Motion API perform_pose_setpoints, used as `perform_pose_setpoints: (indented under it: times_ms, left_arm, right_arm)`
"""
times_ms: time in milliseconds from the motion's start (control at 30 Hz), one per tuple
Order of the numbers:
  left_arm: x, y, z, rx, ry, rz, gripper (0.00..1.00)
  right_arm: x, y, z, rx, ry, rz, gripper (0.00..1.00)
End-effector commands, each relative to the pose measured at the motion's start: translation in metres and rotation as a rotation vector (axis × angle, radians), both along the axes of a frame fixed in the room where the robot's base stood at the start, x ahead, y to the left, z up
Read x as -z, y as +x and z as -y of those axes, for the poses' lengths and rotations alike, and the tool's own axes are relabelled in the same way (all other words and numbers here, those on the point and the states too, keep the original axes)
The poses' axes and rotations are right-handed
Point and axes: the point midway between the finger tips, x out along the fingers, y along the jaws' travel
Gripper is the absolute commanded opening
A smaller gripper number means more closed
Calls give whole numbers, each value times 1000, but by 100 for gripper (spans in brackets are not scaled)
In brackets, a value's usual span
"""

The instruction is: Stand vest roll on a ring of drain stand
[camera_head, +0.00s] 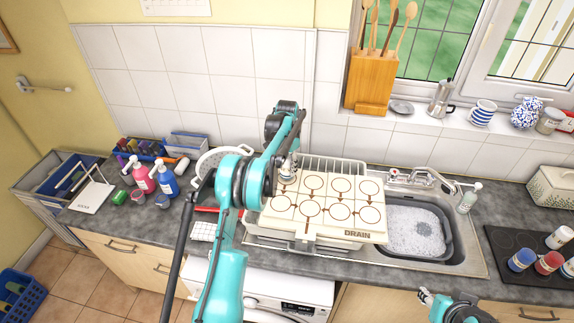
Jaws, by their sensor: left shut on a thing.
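The drain stand (335,228) is a cream board marked DRAIN, with two rows of brown rings joined by arrows, lying over the left part of the sink unit. My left gripper (288,166) is over its back left corner, shut on a small pale thing, which I take for the vest roll (287,177). The roll is at the back left ring. My arm and gripper hide part of it, and I cannot tell whether it touches the board. My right gripper (425,298) is low at the bottom right, away from the stand; its jaws are too small to read.
A soapy basin (415,232) lies right of the stand, with a tap (412,178) behind it. A white dish rack (335,167) stands behind the board. Bottles (168,180) stand at the left. A dark hob (520,255) with several jars is at the right.

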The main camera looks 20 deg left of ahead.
Motion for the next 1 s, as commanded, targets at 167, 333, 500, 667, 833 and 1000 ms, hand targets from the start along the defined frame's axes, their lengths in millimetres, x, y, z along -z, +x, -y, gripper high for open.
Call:
perform_pose_setpoints:
  times_ms: [167, 333, 500, 667, 833, 1000]
  left_arm:
    - [0, 0, 0, 0, 0, 0, 12]
    - [1, 0, 0, 0, 0, 0, 12]
    - [4, 0, 0, 0, 0, 0, 12]
    - [7, 0, 0, 0, 0, 0, 12]
    - [11, 0, 0, 0, 0, 0, 12]
    - [11, 0, 0, 0, 0, 0, 65]
  right_arm:
    - [0, 0, 0, 0, 0, 0, 40]
    - [0, 0, 0, 0, 0, 0, 40]
    - [3, 0, 0, 0, 0, 0, 40]
    - [6, 0, 0, 0, 0, 0, 40]
    - [8, 0, 0, 0, 0, 0, 40]
    - [9, 0, 0, 0, 0, 0, 40]
